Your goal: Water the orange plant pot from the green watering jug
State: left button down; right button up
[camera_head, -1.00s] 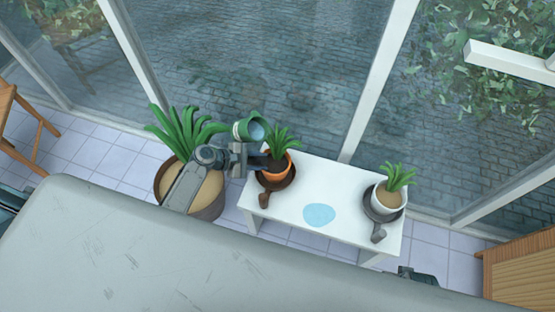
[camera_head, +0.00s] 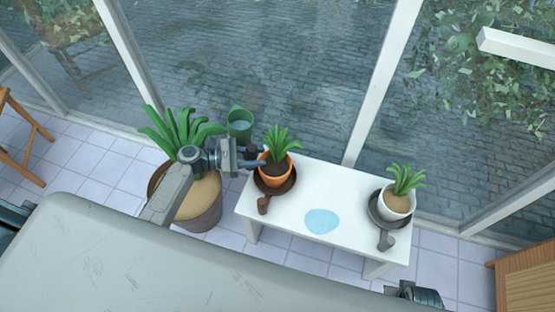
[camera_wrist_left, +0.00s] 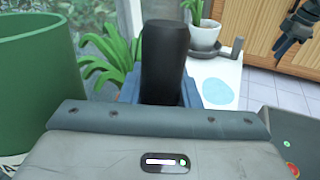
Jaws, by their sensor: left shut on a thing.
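The green watering jug (camera_head: 239,125) is close to upright behind my left gripper, left of the orange plant pot, with pale blue water visible inside. My left gripper (camera_head: 255,157) is shut on the jug's dark handle (camera_wrist_left: 165,62); the jug's green wall (camera_wrist_left: 40,85) fills the left of the wrist view. The orange plant pot (camera_head: 266,172) stands on a dark saucer at the table's left end, with dark brown soil and a green plant. My gripper's fingers are beside the pot; whether they touch it is unclear. My right gripper (camera_wrist_left: 293,32) shows partly in the wrist view, its jaws unclear.
The white table (camera_head: 290,222) bears a light blue patch (camera_head: 322,221) and a white pot (camera_head: 397,204) with pale soil on a dark saucer. A large potted plant (camera_head: 205,215) stands left of the table. Windows stand behind; a wooden cabinet (camera_head: 525,275) is at right.

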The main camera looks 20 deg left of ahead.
aim_at(254, 145)
pick_arm(q)
jog(key=shift+r, duration=0.15)
pick_arm(e)
jog(key=shift+r, duration=0.1)
